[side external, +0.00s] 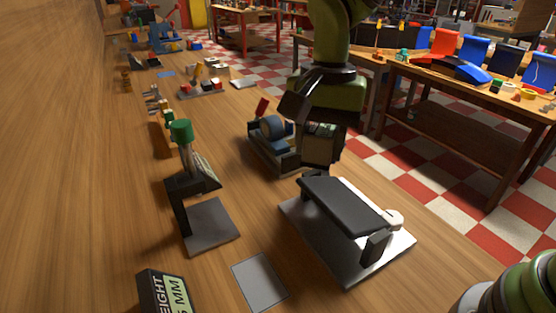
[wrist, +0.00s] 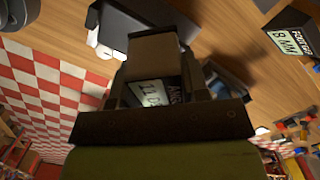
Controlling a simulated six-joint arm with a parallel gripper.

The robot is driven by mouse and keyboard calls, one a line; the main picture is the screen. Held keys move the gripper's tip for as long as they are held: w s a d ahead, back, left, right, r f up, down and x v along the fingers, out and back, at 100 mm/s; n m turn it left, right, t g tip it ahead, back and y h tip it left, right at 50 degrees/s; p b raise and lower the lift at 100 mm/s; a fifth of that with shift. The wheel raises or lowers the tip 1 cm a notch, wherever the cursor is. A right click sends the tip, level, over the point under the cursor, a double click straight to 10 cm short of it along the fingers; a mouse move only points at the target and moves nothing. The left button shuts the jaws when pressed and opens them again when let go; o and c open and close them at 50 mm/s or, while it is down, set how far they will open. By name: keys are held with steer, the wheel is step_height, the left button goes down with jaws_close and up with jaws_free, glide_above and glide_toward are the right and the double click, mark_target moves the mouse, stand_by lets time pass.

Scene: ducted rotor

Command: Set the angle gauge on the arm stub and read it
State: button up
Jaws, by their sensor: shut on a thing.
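My gripper (wrist: 154,74) is shut on the angle gauge (wrist: 150,93), a dark box whose pale display faces the wrist camera and is only partly legible. In the side view the gauge (side external: 321,152) hangs under my gripper, which mostly hides its upper part. The arm stub appears to be the long dark slab (side external: 343,205), sloping down toward the lower right on supports above a grey plate (side external: 352,272). It also shows in the wrist view (wrist: 118,20). The gauge is above and behind the slab's far end in the side view; I cannot tell whether they touch.
A white round knob (side external: 394,219) sits at the slab's near end. A tape dispenser (side external: 271,133) stands close behind and left of the gauge. A black stand with a green knob (side external: 181,131) is left. A height display (side external: 166,294) and a flat grey sheet (side external: 260,281) are in front.

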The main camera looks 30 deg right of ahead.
steer(key=d+m+y, duration=0.2)
steer(key=d+m, duration=0.7)
steer(key=d, duration=0.1)
glide_toward(344, 200)
steer(key=shift+s+d+f+t, duration=0.2)
steer(key=shift+d+f+t, duration=0.15)
steer(key=shift+d, duration=0.15)
steer(key=shift+a+x, duration=0.2)
steer(key=shift+x, duration=1.4)
steer(key=shift+a+x, duration=0.2)
steer(key=shift+x, duration=1.45)
steer(key=shift+f, duration=0.1)
steer(key=o, duration=1.1)
